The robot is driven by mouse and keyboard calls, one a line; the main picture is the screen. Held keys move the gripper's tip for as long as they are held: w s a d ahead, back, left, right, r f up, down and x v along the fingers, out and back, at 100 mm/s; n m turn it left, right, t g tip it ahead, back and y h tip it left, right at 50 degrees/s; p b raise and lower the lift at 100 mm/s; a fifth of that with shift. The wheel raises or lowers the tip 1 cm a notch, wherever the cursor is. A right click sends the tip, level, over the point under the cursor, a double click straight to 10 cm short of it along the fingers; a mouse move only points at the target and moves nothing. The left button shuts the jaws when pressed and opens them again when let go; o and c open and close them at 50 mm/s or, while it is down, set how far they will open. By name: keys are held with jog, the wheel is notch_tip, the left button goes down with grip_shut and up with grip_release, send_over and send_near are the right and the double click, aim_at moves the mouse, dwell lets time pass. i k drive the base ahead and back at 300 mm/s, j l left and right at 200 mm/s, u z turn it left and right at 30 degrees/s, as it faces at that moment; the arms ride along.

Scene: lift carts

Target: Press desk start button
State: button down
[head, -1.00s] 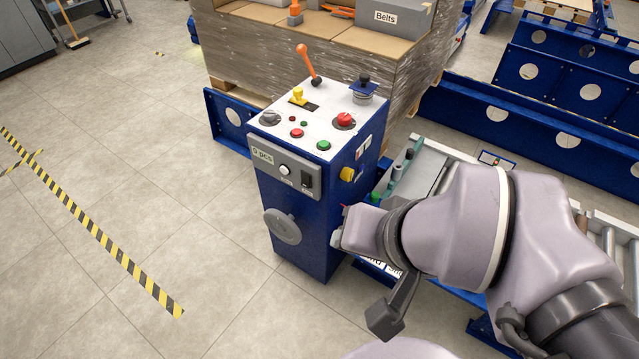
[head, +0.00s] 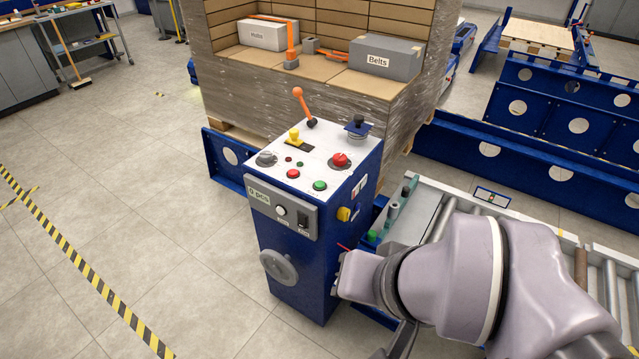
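The blue control desk (head: 281,246) stands upright in the middle of the head view, with a white top panel. A green button (head: 320,185) sits at the panel's front right, beside a red button (head: 293,173). A red mushroom knob (head: 340,160) is behind them at the right. The front face has a white round knob (head: 281,210) and a black switch (head: 303,219). My arm reaches in from the lower right, with its wrist beside the desk's right side. My gripper's fingers cannot be made out, so its opening is hidden.
A wrapped pallet of boxes (head: 290,85) with a grey Belts box (head: 386,57) stands behind the desk. A roller conveyor (head: 440,215) lies to the right, with blue slotted beams (head: 540,165) beyond. The floor left of the desk is open, crossed by striped tape (head: 85,270).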

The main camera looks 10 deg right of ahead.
aim_at(318, 185)
jog(key=i+j+z, duration=0.1)
jog(key=i+j, duration=0.2)
jog(key=i+j+z, duration=0.1)
jog(key=i+j, duration=0.2)
jog(key=j, duration=0.15)
jog(key=i+j+z, duration=0.15)
jog(key=i+j, duration=0.15)
jog(key=j, duration=0.1)
